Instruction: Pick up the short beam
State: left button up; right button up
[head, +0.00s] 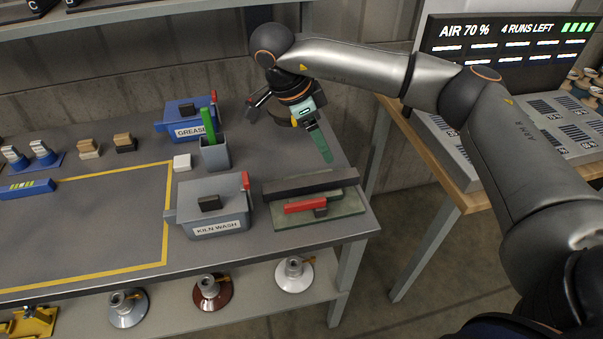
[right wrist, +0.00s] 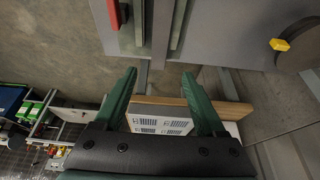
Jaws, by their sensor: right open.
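A dark grey beam (head: 311,184) lies on a green board (head: 343,207) at the right end of the grey bench. A shorter red bar (head: 305,206) with a grey block at its end lies in front of it. I cannot tell for certain which one is the short beam. In the right wrist view the red piece (right wrist: 113,12) shows at the top edge, cut off. My right gripper (right wrist: 160,75) is open and empty, its green fingers apart. In the head view it hangs above and behind the board, clear of the beam. My left gripper is not in view.
A grey KILN WASH box (head: 211,208) stands left of the board, with a blue GREASE box (head: 184,122) and a grey cup (head: 214,153) holding a green tool behind. A wooden-edged table (head: 462,198) with a display stands right, across a gap.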

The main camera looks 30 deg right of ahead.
send_over(341, 174)
jog(key=a, duration=0.3)
jog(key=f, duration=0.6)
jog(key=shift+w+d+f+b, duration=0.1)
jog(key=shift+d+b, duration=0.15)
jog(key=shift+b, duration=0.1)
jog(key=x, duration=0.5)
jog(key=shift+d, duration=0.3)
grip_shut()
